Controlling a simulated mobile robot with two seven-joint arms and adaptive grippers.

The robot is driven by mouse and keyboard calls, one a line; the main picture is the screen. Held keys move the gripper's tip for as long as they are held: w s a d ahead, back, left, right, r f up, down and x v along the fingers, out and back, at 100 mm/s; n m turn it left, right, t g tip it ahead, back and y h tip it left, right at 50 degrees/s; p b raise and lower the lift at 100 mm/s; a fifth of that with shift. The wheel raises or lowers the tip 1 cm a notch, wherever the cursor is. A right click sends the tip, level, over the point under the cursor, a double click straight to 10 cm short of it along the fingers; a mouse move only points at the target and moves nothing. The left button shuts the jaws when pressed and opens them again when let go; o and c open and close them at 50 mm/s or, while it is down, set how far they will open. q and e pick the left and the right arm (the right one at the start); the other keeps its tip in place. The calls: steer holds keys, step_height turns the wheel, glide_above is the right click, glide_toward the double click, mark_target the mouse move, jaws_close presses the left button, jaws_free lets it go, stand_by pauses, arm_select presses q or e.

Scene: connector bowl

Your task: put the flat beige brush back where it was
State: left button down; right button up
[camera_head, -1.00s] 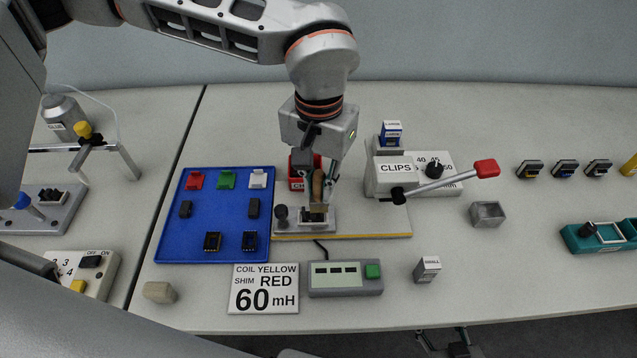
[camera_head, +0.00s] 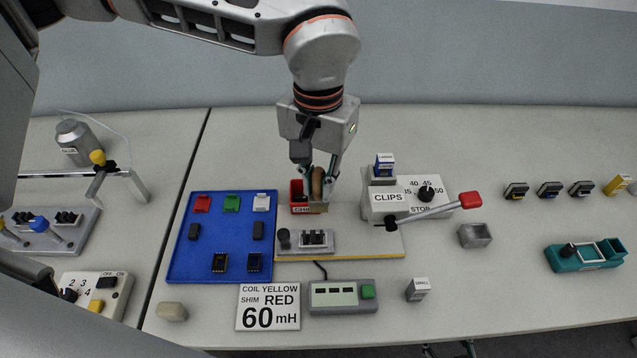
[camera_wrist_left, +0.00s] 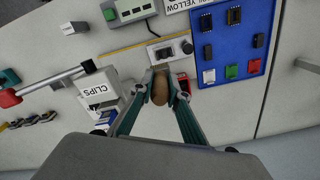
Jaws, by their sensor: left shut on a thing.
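My left gripper (camera_head: 318,200) is shut on the flat beige brush (camera_head: 318,183), gripping its rounded brown body with the beige lower edge pointing down. The brush is right beside the red bin (camera_head: 298,197), behind the small grey fixture (camera_head: 290,243); I cannot tell whether it touches the board (camera_head: 370,242). In the left wrist view the brush (camera_wrist_left: 160,88) shows between the fingertips, and the fixture (camera_wrist_left: 170,48) lies just past it. Thin dark parts (camera_head: 450,349) at the bottom edge may be my right gripper, mostly cut off.
The CLIPS box (camera_head: 388,200) and its red-knobbed lever (camera_head: 440,208) stand close on the right. A blue tray (camera_head: 223,264) with connectors lies left. A grey meter (camera_head: 341,297) and a sign (camera_head: 268,307) lie in front. Bare table is open at the back right.

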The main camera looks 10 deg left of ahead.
steer(key=shift+s+f, duration=0.1)
steer(key=shift+a, duration=0.35)
